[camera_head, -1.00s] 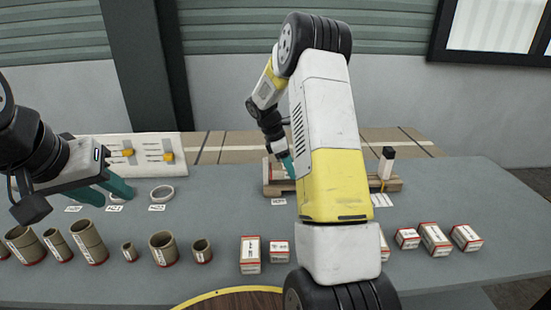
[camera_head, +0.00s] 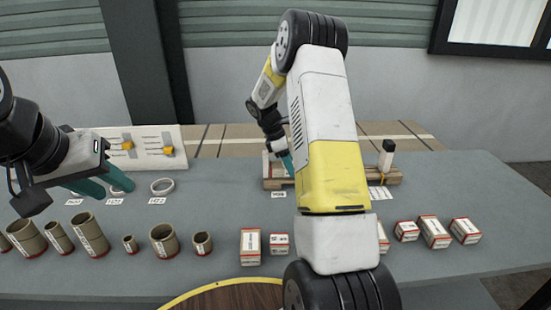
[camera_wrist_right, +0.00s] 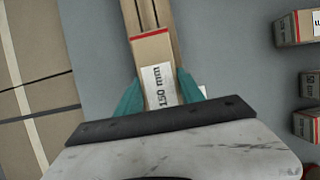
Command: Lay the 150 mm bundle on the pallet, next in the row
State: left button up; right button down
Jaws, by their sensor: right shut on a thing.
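The 150 mm bundle (camera_wrist_right: 155,62) is a cardboard-brown block with a white "150 mm" label and a red band. In the right wrist view it sits between the teal fingers of my right gripper (camera_wrist_right: 160,95), which is shut on it. It lies over or on the wooden pallet (camera_wrist_right: 168,12); contact underneath is hidden. In the head view the pallet (camera_head: 396,181) stands at the back of the table, with my right gripper (camera_head: 288,163) at its left end. My right arm hides the pallet's middle. My left gripper (camera_head: 105,185) is open and empty above the table's left side.
Several brown tubes (camera_head: 163,241) stand along the front left, and several boxed bundles (camera_head: 435,233) along the front right.

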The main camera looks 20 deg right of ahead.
aim_at(282, 164)
jog(key=c, duration=0.7)
grip_release()
jog(key=shift+o, duration=0.2)
jog(key=v, duration=0.7)
jog(key=shift+a+r, duration=0.2)
jog(key=shift+r, duration=0.05)
